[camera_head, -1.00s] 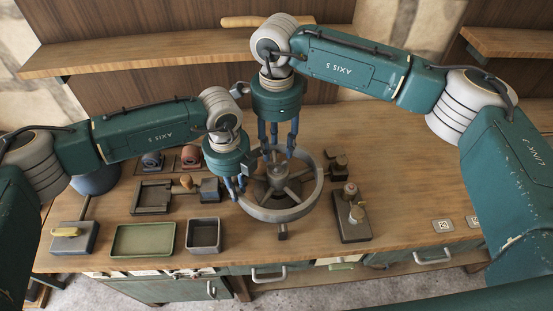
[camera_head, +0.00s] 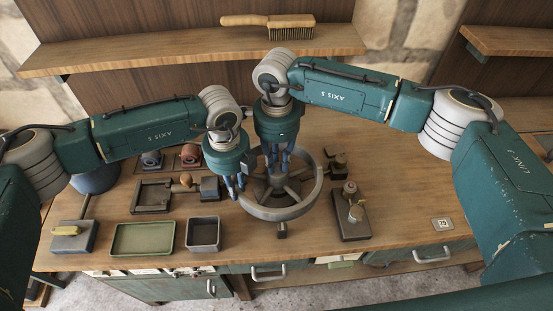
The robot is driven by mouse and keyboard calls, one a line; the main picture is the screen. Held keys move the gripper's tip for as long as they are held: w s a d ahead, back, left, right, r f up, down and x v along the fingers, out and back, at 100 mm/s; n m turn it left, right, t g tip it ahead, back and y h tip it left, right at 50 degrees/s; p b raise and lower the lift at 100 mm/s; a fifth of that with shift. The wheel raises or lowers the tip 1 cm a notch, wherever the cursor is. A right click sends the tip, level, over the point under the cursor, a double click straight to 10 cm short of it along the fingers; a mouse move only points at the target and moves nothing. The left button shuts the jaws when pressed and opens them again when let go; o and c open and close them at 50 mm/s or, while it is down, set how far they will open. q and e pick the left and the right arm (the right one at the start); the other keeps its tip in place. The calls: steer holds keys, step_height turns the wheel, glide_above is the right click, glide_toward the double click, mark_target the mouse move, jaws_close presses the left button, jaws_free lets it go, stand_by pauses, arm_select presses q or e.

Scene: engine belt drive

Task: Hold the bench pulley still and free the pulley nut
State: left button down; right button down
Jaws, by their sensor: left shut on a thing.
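The bench pulley (camera_head: 287,212) is a large grey spoked wheel lying flat on the wooden bench. My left gripper (camera_head: 235,193) is shut on the left side of its rim. My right gripper (camera_head: 276,166) points down over the pulley's hub, its blue fingertips close to the centre. The pulley nut is hidden behind these fingers. I cannot tell whether they touch it or how far they are closed.
A green tray (camera_head: 143,251) and a grey bin (camera_head: 219,234) stand at the front left. A block with upright pegs (camera_head: 341,221) stands right of the pulley. A brush (camera_head: 285,24) lies on the back shelf (camera_head: 130,54).

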steer(key=shift+w+a+r+n, duration=0.15)
steer(key=shift+a+r+n, duration=0.05)
steer(key=shift+n, duration=0.6)
steer(key=c, duration=1.6)
jaws_free()
steer(key=shift+f, duration=0.1)
steer(key=r, duration=1.2)
steer(key=shift+a, duration=0.25)
steer(key=shift+c, duration=0.6)
